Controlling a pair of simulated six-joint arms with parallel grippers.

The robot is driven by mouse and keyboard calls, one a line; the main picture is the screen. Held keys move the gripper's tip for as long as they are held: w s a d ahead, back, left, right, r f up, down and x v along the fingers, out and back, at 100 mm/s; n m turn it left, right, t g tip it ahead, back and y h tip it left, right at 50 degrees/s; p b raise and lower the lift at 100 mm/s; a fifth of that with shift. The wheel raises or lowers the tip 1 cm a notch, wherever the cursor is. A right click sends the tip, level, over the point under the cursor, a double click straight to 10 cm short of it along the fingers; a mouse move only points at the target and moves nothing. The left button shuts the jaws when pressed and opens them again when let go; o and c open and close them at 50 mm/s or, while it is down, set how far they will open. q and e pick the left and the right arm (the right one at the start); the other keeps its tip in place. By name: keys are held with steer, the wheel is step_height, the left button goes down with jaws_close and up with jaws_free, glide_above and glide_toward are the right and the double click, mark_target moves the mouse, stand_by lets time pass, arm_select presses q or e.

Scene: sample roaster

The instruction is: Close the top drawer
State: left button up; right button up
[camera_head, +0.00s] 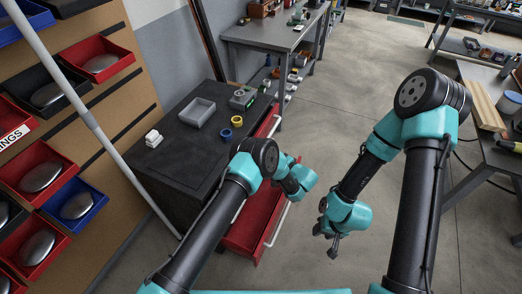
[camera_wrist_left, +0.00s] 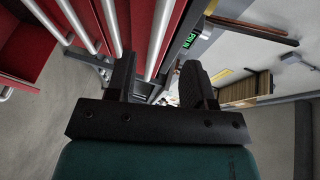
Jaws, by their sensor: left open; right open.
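A dark cabinet (camera_head: 185,145) with red drawers stands left of centre in the head view. A red drawer (camera_head: 250,222) sticks out from its near front part, with a silver handle (camera_head: 278,226) along its front. Another red part with a handle (camera_head: 273,125) shows farther back; my left arm covers the area between. My left gripper (camera_wrist_left: 157,88) is open and empty in the left wrist view, close to red drawer fronts (camera_wrist_left: 142,20) with silver handles. Its fingertips are hidden in the head view. My right gripper (camera_head: 326,240) is open and empty, right of the drawer and apart from it.
A rack of bins (camera_head: 40,165) is at left. A bench (camera_head: 270,34) stands behind. The floor (camera_head: 345,90) between the benches is clear.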

arm_select(q)
steer(key=x, duration=1)
steer(key=shift+w+a+f, duration=0.1)
jaws_close()
